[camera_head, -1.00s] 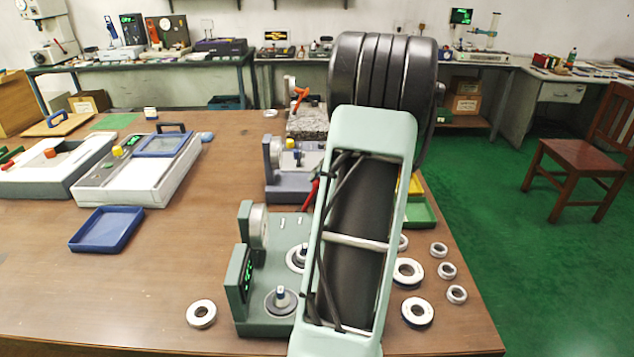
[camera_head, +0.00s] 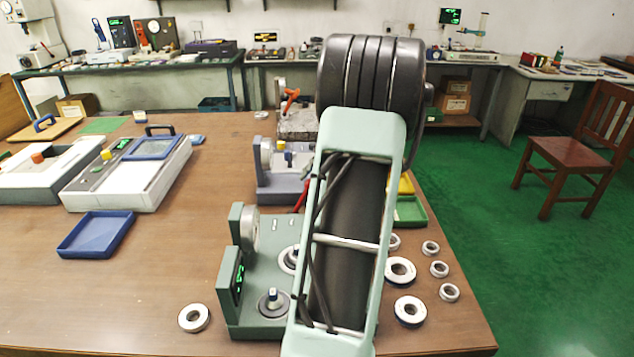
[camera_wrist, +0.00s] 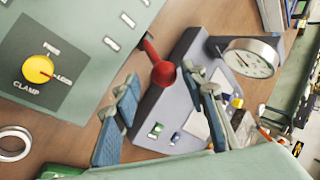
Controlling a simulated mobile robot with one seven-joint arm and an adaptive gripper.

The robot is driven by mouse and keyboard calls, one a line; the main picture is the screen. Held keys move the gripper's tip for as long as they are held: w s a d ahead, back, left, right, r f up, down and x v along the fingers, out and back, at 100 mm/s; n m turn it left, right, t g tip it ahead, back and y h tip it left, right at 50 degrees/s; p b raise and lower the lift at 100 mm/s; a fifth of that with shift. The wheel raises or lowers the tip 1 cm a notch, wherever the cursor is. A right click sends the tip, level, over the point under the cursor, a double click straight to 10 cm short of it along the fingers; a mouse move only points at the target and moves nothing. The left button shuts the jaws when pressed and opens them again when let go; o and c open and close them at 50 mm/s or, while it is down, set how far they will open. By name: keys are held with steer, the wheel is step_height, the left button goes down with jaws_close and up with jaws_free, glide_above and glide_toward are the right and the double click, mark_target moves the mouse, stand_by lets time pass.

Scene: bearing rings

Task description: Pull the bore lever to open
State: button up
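The bore lever (camera_wrist: 150,47) is a red rod ending in a red ball knob, and it sticks out from the edge of the green gauge (camera_wrist: 95,70). In the head view, part of a red lever (camera_head: 301,196) shows just left of my arm, behind the green gauge (camera_head: 264,318). My gripper (camera_wrist: 165,80) is open in the wrist view, with blue-padded fingers on either side of the knob. The knob appears between the fingertips; I cannot tell whether they touch it.
A blue-grey gauge (camera_wrist: 152,130) with a round dial (camera_wrist: 250,58) lies close beyond the knob. A yellow clamp knob (camera_wrist: 38,69) is on the green panel. Several bearing rings (camera_head: 410,310) lie to the right. A blue tray (camera_head: 96,235) lies left, with bare table between.

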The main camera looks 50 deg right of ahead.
steer(key=v, duration=1.2)
steer(key=shift+f, duration=0.1)
